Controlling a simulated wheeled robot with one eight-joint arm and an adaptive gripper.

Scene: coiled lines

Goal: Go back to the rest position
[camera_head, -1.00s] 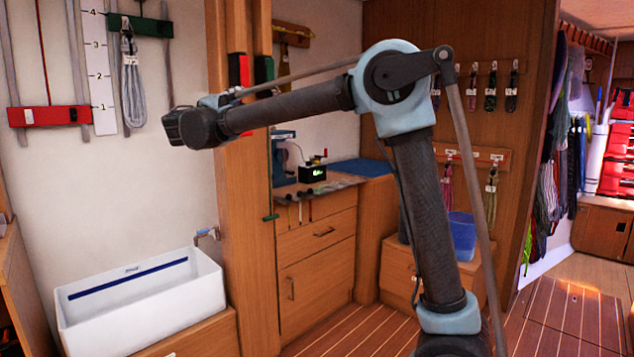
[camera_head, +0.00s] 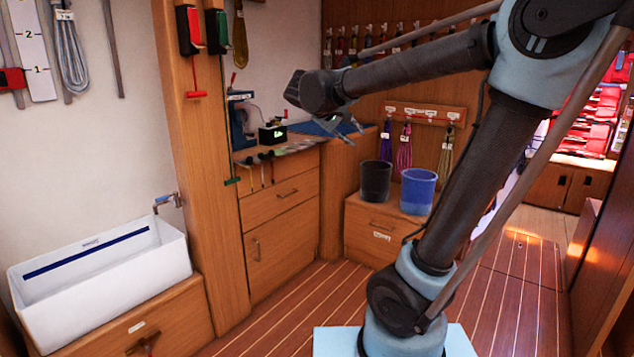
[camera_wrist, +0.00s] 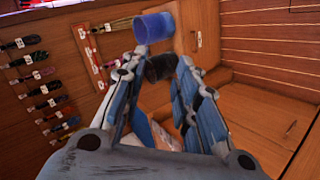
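My gripper (camera_wrist: 157,66) shows in the wrist view with its two blue-and-grey fingers apart and nothing between them. In the head view my gripper (camera_head: 343,127) is small and partly hidden behind my arm's dark wrist end. It hangs in the air in front of the workbench corner, touching nothing that I can see. My arm is bent, with the upper link reaching left from the elbow at the top right.
A black bucket (camera_head: 376,181) and a blue bucket (camera_head: 418,191) stand on a low wooden locker (camera_head: 362,221). A white sink (camera_head: 105,268) is at the left, beside a wooden post (camera_head: 190,150). Coiled lines (camera_head: 405,147) hang on the back wall. The plank floor (camera_head: 290,310) is clear.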

